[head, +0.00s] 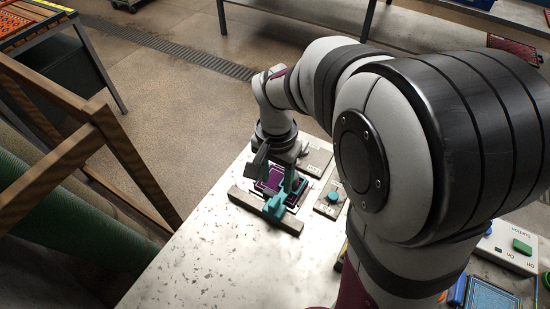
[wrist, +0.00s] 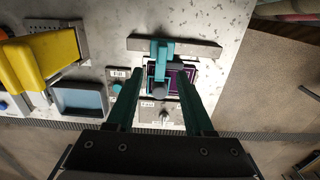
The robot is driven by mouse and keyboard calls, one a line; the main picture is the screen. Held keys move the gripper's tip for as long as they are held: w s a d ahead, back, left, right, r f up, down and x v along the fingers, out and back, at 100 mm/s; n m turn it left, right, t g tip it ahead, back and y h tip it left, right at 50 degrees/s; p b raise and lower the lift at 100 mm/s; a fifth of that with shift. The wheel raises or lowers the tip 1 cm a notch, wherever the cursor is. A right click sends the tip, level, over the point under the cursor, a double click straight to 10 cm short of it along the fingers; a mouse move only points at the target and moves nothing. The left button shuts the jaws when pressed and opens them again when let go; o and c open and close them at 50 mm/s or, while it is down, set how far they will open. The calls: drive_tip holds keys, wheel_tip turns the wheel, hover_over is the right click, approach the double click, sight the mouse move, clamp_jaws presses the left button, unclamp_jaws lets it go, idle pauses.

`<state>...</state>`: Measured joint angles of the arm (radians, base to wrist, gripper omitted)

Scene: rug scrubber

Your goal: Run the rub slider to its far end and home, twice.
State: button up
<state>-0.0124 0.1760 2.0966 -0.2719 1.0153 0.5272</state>
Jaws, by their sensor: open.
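A teal clamp-like piece (head: 275,207) sits across a dark bar (head: 240,199) at the near side of a purple pad (head: 271,180). The wrist view also shows the teal piece (wrist: 161,48), the bar (wrist: 203,49) and part of the pad (wrist: 186,77). A grey round knob (wrist: 158,90) shows between my fingers. My gripper (wrist: 159,72) is open, with its teal fingers on either side of the knob and apart from each other. It is low over the pad in the head view (head: 273,181). I cannot tell which part is the rub slider; its label is unreadable.
A labelled plate with a teal knob (head: 334,197) lies beside the pad. Another labelled plate (head: 316,158) lies farther back. In the wrist view, a yellow piece (wrist: 52,54) and a blue tray (wrist: 84,98) stand to the left. The table (head: 190,255) is clear near its front left.

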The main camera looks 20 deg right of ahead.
wheel_tip(320, 180, up, 5)
drive_tip(key=shift+r, duration=0.2)
